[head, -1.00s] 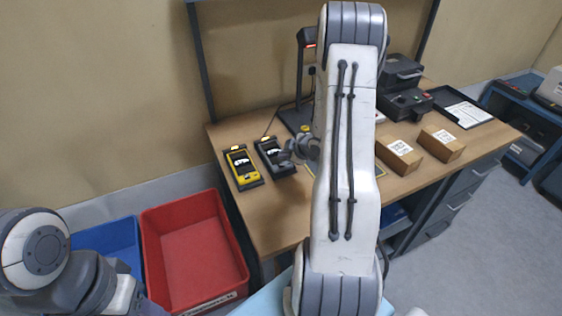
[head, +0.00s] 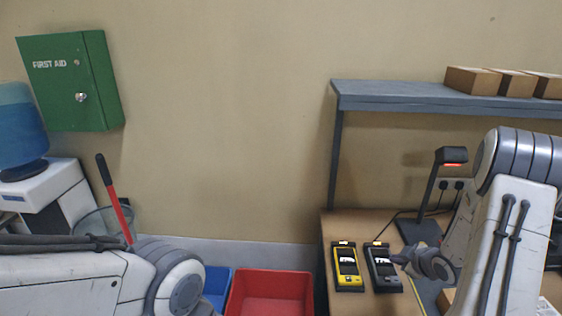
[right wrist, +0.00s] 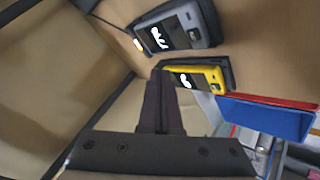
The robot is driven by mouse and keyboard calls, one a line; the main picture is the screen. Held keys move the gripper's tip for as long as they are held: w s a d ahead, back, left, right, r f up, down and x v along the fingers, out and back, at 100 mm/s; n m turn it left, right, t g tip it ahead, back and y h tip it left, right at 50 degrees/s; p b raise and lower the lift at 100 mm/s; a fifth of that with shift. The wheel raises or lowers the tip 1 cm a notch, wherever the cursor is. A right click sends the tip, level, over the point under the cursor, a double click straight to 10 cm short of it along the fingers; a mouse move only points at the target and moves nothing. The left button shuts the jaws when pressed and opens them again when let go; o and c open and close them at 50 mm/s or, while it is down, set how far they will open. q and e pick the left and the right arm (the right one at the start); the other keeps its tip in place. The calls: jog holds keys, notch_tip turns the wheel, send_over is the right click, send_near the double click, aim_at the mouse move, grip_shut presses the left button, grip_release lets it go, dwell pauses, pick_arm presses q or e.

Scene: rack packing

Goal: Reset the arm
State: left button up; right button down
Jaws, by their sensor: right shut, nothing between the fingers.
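My right arm comes down at the right of the head view, and its gripper (head: 402,259) is over the left part of the wooden desk. In the right wrist view the two dark fingers (right wrist: 157,85) are together with nothing between them. A yellow handheld device (head: 347,267) and a grey handheld device (head: 383,268) stand side by side in dark cradles on the desk, close to the right gripper. Both devices also show beyond the fingers in the right wrist view. My left arm lies across the lower left of the head view; its gripper is not visible.
A red bin (head: 270,285) and a blue bin (head: 215,284) stand left of the desk (head: 328,226). A lamp-like stand (head: 432,190) is behind the right gripper, under a grey shelf (head: 400,97) with cardboard boxes (head: 472,80). A green first aid cabinet (head: 72,80) hangs on the wall.

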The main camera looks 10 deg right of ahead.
jog(key=a+r+g, duration=0.1)
jog(key=a+r, duration=0.3)
jog(key=a, duration=0.5)
jog(key=a+r+g, duration=0.2)
jog(key=a+r, duration=0.1)
jog(key=a, duration=0.6)
jog(key=s+a+r+m+g+b, duration=0.2)
jog(key=s+a+r, duration=0.2)
jog(key=s+a, duration=0.75)
jog(key=s+a+r+g, duration=0.1)
jog(key=s+a+g, duration=0.1)
jog(key=s+a, duration=0.2)
jog(key=s+a+g+y, duration=0.1)
jog(key=s+a, duration=0.3)
jog(key=s, duration=0.7)
jog(key=shift+a+r+n+g, duration=0.3)
jog(key=shift+r+g, duration=0.05)
jog(key=shift+g, duration=0.25)
